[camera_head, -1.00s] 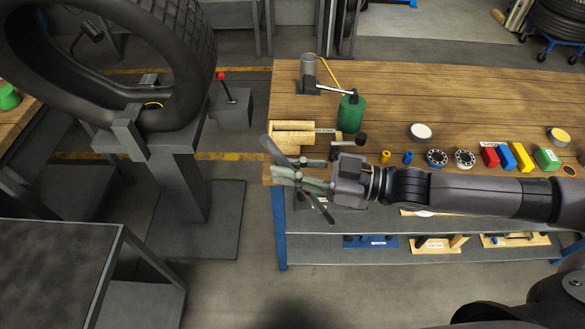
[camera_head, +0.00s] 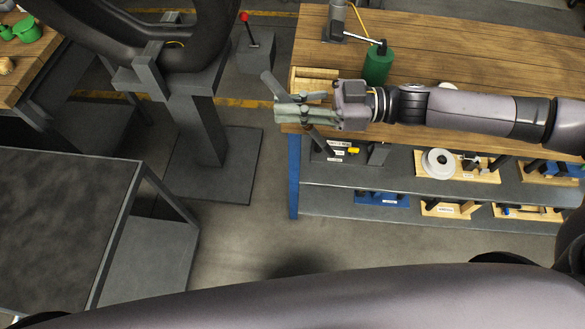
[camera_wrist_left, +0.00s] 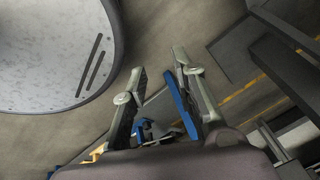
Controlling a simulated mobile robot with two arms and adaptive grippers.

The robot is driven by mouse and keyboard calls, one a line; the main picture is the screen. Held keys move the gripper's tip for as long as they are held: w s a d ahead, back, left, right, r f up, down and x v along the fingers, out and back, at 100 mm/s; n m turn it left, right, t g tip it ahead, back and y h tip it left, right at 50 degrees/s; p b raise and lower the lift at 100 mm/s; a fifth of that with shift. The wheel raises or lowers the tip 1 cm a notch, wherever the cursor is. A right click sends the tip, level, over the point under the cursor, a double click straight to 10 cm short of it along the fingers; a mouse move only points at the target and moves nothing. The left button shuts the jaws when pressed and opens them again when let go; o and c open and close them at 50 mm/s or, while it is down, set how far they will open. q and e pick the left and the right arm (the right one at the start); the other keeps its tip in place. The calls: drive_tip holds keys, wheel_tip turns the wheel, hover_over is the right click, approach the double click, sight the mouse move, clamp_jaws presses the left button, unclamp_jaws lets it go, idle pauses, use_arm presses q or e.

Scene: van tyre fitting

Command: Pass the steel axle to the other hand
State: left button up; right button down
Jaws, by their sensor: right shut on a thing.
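The steel axle (camera_head: 271,84) is a plain dark-grey bar. In the head view it slants across my right gripper (camera_head: 284,107), which is shut on it off the left end of the wooden bench. The axle's upper end sticks out beyond the fingers; its middle is hidden by them, and its lower part is hard to tell from the dark shelf items behind. My left gripper (camera_wrist_left: 160,67) shows in the left wrist view, with its two fingers apart and nothing between them. It is not visible in the head view.
The wooden bench (camera_head: 450,50) carries a green cylinder (camera_head: 377,66); parts lie on its lower shelf (camera_head: 400,172). A tyre (camera_head: 120,45) hangs at a grey stand (camera_head: 200,130). A dark-topped table (camera_head: 60,220) is at left. Open floor (camera_head: 240,225) lies between.

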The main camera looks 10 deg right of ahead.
use_arm(q)
drive_tip(key=shift+o, duration=1.1)
drive_tip(key=w+d+r+m+t+h, duration=0.2)
drive_tip(key=w+d+r+m+t, duration=0.2)
drive_tip(key=w+d+r+m, duration=0.3)
drive_tip(key=w+r+m, duration=0.1)
drive_tip(key=w+r, duration=0.1)
drive_tip(key=w, duration=0.2)
drive_tip(key=shift+w+r, duration=0.15)
drive_tip(key=shift+r, duration=0.25)
use_arm(e)
drive_tip(key=shift+r, duration=0.1)
use_arm(q)
drive_tip(key=m+t+h, duration=0.5)
drive_tip(key=m+h, duration=0.5)
drive_tip(key=m, duration=1.4)
approach(322, 146)
drive_tip(key=x, duration=1)
drive_tip(key=shift+w+d+f, duration=0.1)
drive_tip(key=shift+w+d, duration=0.15)
drive_tip(key=shift+w, duration=0.1)
drive_tip(key=shift+c, duration=0.4)
